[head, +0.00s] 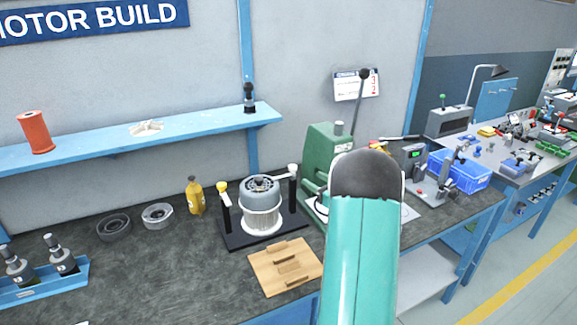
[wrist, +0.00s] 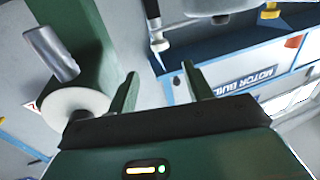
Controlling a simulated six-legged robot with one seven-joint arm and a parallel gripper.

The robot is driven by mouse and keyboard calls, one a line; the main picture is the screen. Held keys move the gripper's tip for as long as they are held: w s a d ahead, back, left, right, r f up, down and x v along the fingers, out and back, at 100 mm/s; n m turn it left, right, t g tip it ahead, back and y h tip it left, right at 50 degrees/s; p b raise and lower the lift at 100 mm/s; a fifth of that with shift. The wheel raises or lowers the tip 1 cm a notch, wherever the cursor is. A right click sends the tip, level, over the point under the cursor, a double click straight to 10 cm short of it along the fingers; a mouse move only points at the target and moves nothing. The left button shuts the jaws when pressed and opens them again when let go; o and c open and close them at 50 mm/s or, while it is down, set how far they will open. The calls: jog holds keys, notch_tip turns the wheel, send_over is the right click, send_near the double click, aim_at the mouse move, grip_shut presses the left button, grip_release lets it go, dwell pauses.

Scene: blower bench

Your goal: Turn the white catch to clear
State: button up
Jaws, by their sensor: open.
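The white catch (head: 292,169) sits on top of the right black post of a dark fixture (head: 236,238) on the bench. It also shows in the wrist view (wrist: 160,46), which is upside down, at the end of the black post. Its exact turn is hard to tell. A grey and white motor housing (head: 262,215) stands between the posts. A yellow catch (head: 222,186) tops the left post. My gripper (wrist: 160,82) is open and empty, its two fingers apart. The white catch appears beyond and between the fingertips, not touched. In the head view my arm hides the gripper.
A green press (head: 325,150) stands close to the right of the fixture and fills the left of the wrist view. A wooden block (head: 286,266) lies in front. A yellow bottle (head: 195,196) and two grey rings stand left. A blue shelf (head: 95,158) runs behind.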

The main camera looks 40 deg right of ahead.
aim_at(290, 165)
jog(key=w, duration=1.3)
jog(key=shift+w+f, duration=0.1)
jog(key=shift+w, duration=0.2)
grip_shut()
